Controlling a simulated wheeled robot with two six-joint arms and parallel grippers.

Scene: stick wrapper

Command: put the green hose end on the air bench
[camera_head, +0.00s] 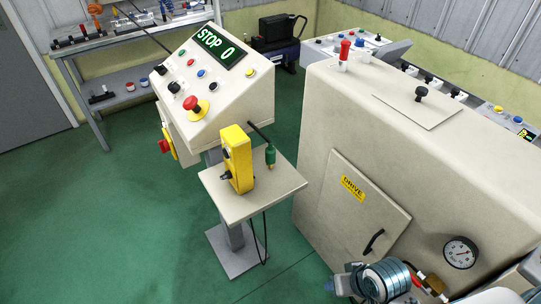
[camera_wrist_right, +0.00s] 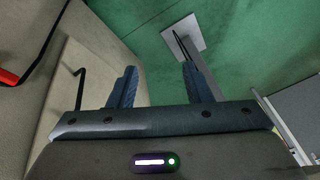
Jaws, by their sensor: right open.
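The green hose end (camera_head: 270,155) stands upright on a small beige shelf (camera_head: 276,187), just right of a yellow box. A black rod or hose shows behind it. A grey bench (camera_head: 118,38) with fittings on top stands at the back left; I cannot tell for sure that it is the air bench. In the right wrist view my right gripper (camera_wrist_right: 158,72) is open and empty, with its fingers apart. It is away from the green hose end, which does not show in that view. My left gripper is not in view.
A control desk (camera_head: 215,85) reading STOP 0 stands behind the shelf. The yellow box (camera_head: 237,158) is on the shelf, and black cables (camera_head: 265,235) hang below. A large beige cabinet (camera_head: 430,135) with a gauge (camera_head: 460,252) fills the right. Green floor is clear at left.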

